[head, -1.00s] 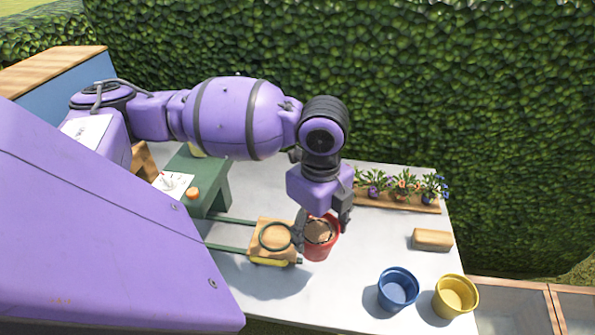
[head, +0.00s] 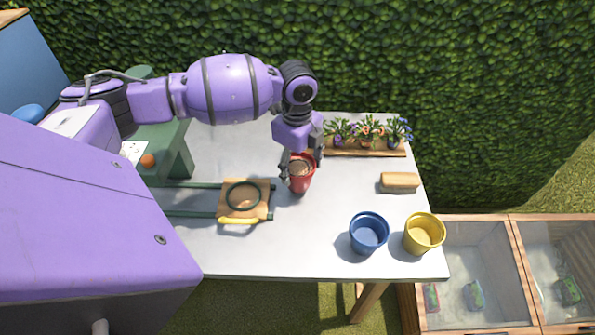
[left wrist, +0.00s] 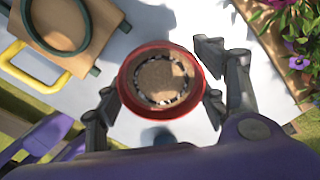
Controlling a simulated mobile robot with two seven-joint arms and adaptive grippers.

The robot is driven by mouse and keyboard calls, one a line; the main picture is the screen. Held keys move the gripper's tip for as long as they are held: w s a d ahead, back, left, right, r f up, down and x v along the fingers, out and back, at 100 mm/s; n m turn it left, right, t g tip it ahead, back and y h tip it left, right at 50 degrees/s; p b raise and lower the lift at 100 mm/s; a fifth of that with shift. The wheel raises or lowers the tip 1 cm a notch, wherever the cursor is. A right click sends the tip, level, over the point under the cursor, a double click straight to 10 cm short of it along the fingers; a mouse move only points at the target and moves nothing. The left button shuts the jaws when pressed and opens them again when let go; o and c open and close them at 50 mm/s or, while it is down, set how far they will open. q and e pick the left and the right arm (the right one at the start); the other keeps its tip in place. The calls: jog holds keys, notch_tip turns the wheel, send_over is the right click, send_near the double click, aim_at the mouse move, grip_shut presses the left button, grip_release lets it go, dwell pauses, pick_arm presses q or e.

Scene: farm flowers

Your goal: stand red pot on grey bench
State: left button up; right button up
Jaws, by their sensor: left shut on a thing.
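The red pot (head: 300,180) has brown soil in it and is upright in my left gripper (head: 301,165). The left wrist view shows the pot's round red rim (left wrist: 127,82) between the two fingers of the left gripper (left wrist: 160,103), which is shut on it. The pot is over the pale grey bench (head: 330,230), right of a wooden board with a dark green ring. I cannot tell whether its base touches the bench top. My right gripper is not in view.
A blue pot (head: 369,233) and a yellow pot (head: 424,233) stand at the front right. A wooden block (head: 399,182) lies behind them. Flowers in a wooden tray (head: 365,152) stand at the back. The wooden board (head: 232,208) is on green rails. Bench in front of the red pot is clear.

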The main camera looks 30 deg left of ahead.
pick_arm(q)
jog(key=shift+f, duration=1.1)
jog(key=shift+f, duration=0.15)
jog(key=o, duration=1.4)
notch_tip(320, 180, up, 12)
jog(key=shift+s, duration=0.1)
